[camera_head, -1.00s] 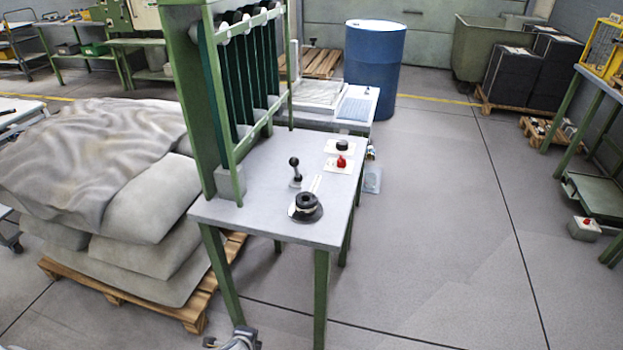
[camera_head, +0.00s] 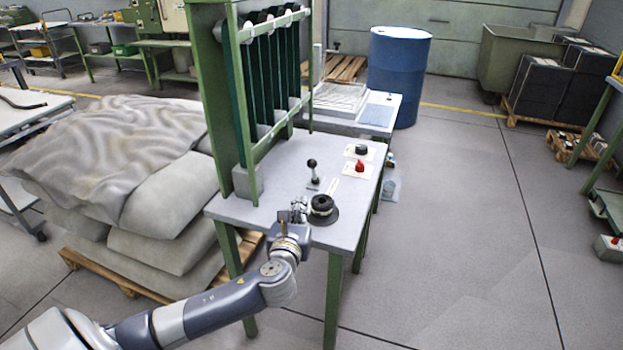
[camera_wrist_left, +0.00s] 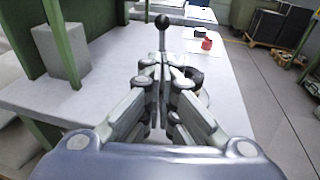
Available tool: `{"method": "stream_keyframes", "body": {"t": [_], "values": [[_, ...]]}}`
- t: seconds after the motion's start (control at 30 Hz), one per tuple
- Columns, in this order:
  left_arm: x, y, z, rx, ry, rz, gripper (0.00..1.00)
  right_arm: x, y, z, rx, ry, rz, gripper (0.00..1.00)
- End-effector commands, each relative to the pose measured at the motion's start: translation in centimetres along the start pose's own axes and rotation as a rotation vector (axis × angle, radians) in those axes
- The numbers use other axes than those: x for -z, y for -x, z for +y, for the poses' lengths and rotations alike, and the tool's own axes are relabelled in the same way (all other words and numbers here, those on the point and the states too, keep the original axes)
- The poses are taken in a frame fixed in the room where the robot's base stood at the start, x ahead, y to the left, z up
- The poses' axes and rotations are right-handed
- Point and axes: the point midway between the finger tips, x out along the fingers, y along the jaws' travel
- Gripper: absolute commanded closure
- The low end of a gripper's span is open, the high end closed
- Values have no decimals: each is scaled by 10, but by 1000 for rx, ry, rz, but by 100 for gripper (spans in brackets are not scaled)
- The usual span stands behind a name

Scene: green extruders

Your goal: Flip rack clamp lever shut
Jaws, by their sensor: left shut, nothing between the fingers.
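The lever (camera_head: 312,174) has a black ball knob on a thin metal stem and stands upright on a small plate on the grey table (camera_head: 289,172). In the left wrist view the lever (camera_wrist_left: 162,32) rises straight beyond my fingertips. My left gripper (camera_head: 298,206) is over the table's front part, in front of the lever and just left of the black round knob (camera_head: 322,206). In the wrist view its fingers (camera_wrist_left: 163,62) are closed together with nothing between them. Whether they touch the lever cannot be told. My right gripper is not seen.
A green rack (camera_head: 243,110) with dark vertical strips stands on the table's left side. A red button (camera_head: 360,166) and a black knob (camera_head: 361,150) sit at the right. Grey sacks (camera_head: 150,235) on a pallet lie left of the table.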

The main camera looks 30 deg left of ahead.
Motion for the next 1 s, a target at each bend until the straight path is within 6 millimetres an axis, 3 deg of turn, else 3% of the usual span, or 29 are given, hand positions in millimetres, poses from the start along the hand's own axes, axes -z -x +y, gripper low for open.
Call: {"method": "stream_keyframes", "body": {"t": [0.33, 0.47, 1.0], "values": [[0, -1, 0, 1, -4, -2, 100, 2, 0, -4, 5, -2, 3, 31], [0, -10, 0, 1, -3, -2, 100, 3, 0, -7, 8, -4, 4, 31], [-2, -106, 0, 0, 0, -2, 100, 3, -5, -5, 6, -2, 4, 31]]}}
